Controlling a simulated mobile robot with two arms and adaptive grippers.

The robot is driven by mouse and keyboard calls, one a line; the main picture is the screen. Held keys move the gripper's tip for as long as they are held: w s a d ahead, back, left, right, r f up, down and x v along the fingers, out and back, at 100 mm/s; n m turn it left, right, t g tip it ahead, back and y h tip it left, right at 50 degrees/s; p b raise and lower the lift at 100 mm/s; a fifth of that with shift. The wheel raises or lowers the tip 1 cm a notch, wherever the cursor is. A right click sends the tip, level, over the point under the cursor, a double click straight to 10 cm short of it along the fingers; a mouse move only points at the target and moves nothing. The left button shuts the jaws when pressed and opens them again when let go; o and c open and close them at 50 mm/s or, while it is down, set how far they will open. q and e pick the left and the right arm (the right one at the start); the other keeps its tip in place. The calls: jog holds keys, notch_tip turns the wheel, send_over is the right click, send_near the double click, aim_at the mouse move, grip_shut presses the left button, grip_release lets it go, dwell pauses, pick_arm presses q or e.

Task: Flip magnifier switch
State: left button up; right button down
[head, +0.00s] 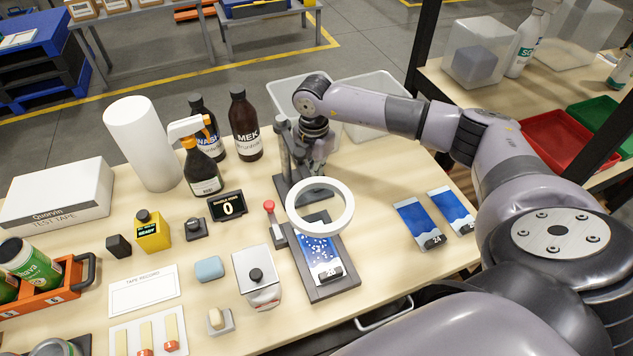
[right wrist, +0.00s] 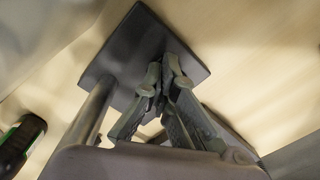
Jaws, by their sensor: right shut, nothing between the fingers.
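The magnifier shows in the head view as a white ring (head: 347,222) above a dark plate, with a dark post (head: 283,150) and a square base (head: 284,190) behind it. My right gripper (head: 318,168) is shut and points down beside the post, above the base. In the right wrist view the closed fingertips (right wrist: 166,72) are in front of the dark base (right wrist: 140,35), with the grey post (right wrist: 92,112) to their left. I cannot make out the magnifier's switch, nor whether the fingers touch anything. My left gripper is not in view.
Under the ring lies a blue speckled card (head: 322,264) on a dark plate (head: 334,288); a red-knobbed lever (head: 269,206) stands left. Brown bottles (head: 245,125) stand behind left. Clear bins (head: 365,88) are behind my arm. Two blue cards (head: 412,220) lie right, with bare table around them.

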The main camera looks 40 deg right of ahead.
jog(key=shift+s, duration=0.1)
jog(key=shift+w+r+p, duration=0.2)
jog(key=shift+r+p, duration=2.3)
jog(key=shift+r, duration=0.9)
jog(key=shift+s, duration=0.1)
jog(key=shift+f, duration=0.15)
